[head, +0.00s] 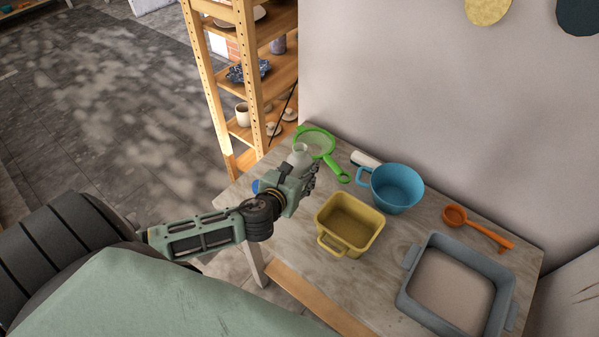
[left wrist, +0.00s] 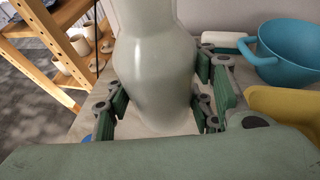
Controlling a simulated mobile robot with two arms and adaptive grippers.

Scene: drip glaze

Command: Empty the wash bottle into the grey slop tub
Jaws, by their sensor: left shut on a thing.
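The wash bottle is a pale grey-green, rounded vessel (left wrist: 155,75) with a narrower neck. My left gripper (left wrist: 158,110) is shut around its body, a finger pair on each side. In the head view my left gripper (head: 297,177) is over the table's left end, and only the upper part of the bottle (head: 300,154) shows above it. The bottle looks roughly upright; I cannot tell if its base touches the table. The grey slop tub (head: 408,297), blue-grey with side handles, stands at the table's right front, with a flat beige surface inside. My right gripper is out of view.
A yellow square tub (head: 324,224) stands between gripper and slop tub. Behind are a blue pot (head: 397,188), a green sieve (head: 315,141) and a white roll-like thing (head: 365,159). An orange ladle (head: 480,227) lies behind the slop tub. A wooden shelf (head: 247,75) stands back left.

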